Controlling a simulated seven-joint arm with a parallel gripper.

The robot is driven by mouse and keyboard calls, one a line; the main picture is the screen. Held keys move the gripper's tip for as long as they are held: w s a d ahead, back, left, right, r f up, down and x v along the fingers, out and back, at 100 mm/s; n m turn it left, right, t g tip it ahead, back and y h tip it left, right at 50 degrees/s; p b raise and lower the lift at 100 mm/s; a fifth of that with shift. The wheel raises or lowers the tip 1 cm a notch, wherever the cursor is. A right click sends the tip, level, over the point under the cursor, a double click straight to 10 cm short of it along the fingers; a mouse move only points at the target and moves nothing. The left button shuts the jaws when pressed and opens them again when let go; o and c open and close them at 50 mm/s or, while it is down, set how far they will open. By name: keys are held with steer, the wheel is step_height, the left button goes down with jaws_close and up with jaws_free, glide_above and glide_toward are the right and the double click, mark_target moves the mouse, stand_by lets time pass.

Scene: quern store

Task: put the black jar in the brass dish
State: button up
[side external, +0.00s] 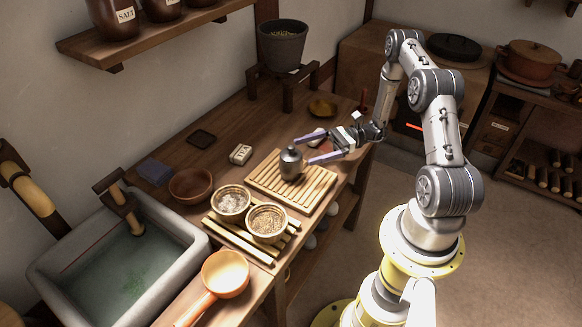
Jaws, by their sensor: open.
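The black jar (291,166), dark grey with a small knob on its lid, stands upright on a slatted wooden rack (318,197) on the bench. My gripper (303,150) is open, its two purple fingers pointing left toward the jar's upper part. The fingertips are close to the jar's right side; I cannot tell whether they touch it or reach around it.
Two bowls of grain (267,222) stand on slats in front of the rack. A brown bowl (190,186), a white labelled block (240,154) and a stone sink (120,250) lie left. A dark bucket (282,45) stands on a stool behind. Small items lie near my wrist.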

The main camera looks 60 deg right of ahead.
mark_target(281, 158)
steer(key=x, duration=0.6)
jaws_close()
stand_by(0.4)
